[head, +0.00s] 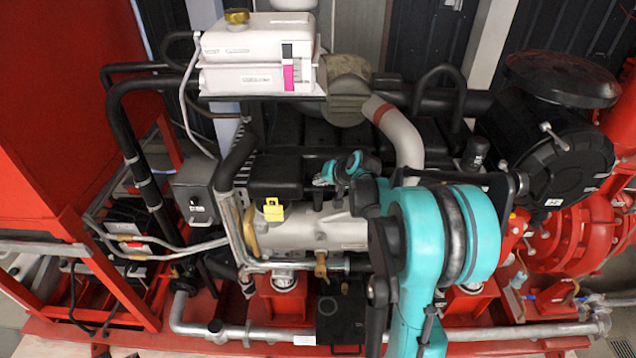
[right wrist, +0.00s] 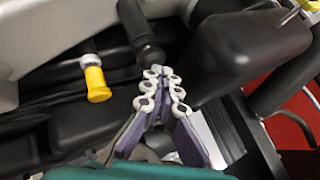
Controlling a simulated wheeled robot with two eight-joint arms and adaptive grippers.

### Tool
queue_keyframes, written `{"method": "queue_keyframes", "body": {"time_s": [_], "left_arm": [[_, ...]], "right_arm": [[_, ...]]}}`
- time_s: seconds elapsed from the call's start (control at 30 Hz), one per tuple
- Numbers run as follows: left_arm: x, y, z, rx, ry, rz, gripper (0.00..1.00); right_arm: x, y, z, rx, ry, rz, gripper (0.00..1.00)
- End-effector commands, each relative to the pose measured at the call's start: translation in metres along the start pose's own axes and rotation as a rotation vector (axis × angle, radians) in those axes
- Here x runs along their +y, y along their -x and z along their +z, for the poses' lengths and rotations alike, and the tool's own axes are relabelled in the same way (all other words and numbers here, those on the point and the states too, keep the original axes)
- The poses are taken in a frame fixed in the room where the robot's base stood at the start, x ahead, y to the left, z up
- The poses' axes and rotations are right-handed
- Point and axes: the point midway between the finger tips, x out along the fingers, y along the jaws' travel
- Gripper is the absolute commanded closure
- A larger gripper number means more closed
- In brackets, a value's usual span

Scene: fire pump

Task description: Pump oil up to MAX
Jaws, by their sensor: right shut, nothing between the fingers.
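The white tank (head: 235,50) with a gold cap sits on top of the engine. A white, black and magenta strip (head: 288,68) is on its front; no MAX mark is readable. My right arm reaches over the engine. Its small teal gripper (head: 322,180) is above the black engine cover in the head view. In the right wrist view, the right gripper (right wrist: 160,72) is shut and empty. Its tips are close to a black rounded knob (right wrist: 149,54); I cannot tell whether they touch. Which part is the pump handle is unclear. My left gripper is not visible.
A yellow tag-like handle (head: 271,209) is on the engine's front; a yellow-ended fitting (right wrist: 97,85) is left of the fingers in the wrist view. Black pipes (head: 128,130) and a red frame (head: 60,210) stand at left. A red pump (head: 570,235) is at right.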

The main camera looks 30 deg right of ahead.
Motion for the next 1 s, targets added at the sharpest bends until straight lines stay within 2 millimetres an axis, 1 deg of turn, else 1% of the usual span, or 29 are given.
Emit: {"method": "queue_keyframes", "body": {"time_s": [0.43, 0.83, 1.0], "left_arm": [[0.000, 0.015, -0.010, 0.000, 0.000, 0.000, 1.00], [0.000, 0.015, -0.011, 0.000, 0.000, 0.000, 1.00], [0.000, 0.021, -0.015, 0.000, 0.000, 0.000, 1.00]], "right_arm": [[-0.013, 0.018, -0.013, -0.001, 0.000, 0.000, 1.00], [-0.014, 0.019, -0.014, 0.000, 0.000, 0.000, 1.00], [-0.019, 0.025, -0.019, 0.000, 0.000, 0.000, 1.00]]}}
